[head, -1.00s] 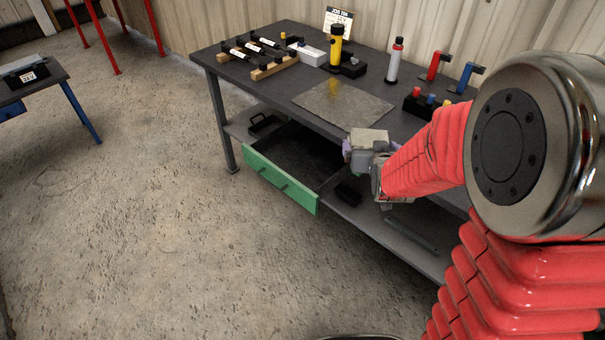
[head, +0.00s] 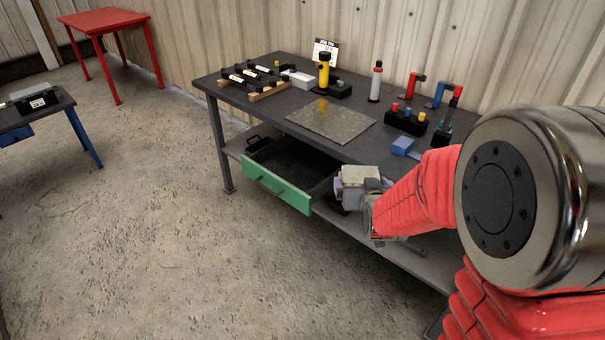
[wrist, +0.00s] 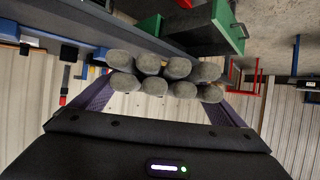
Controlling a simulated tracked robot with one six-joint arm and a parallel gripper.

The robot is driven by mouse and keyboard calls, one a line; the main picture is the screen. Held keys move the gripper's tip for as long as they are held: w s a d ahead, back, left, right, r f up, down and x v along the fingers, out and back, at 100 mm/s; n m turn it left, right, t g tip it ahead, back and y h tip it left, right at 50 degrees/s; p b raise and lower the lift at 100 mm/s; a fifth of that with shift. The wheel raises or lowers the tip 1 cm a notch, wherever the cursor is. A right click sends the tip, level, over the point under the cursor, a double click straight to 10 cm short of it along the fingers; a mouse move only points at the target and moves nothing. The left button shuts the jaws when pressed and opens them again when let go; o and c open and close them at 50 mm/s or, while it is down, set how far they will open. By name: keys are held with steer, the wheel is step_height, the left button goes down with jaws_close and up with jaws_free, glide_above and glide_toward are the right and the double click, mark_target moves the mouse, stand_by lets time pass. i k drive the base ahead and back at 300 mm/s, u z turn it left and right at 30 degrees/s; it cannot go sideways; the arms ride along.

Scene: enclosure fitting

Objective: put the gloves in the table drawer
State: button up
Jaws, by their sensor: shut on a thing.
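A bundle of grey gloves (head: 360,175) is held in my gripper (head: 352,190), just right of the open drawer. In the wrist view the gloves (wrist: 165,75) show as two rows of stubby grey fingers between the purple fingers of my gripper (wrist: 160,95), which is shut on them. The table drawer has a green front (head: 276,187) and stands pulled out under the tabletop. Its dark inside (head: 295,162) looks empty where I can see it. The drawer's green front also shows at the top of the wrist view (wrist: 230,28). The gloves are apart from the floor, and their lower side is hidden.
A lower shelf (head: 405,258) runs beneath. Open floor lies in front. A red table (head: 105,18) stands at the back left.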

mark_target(308, 179)
steer(key=u, duration=0.95)
steer(key=i, duration=1.65)
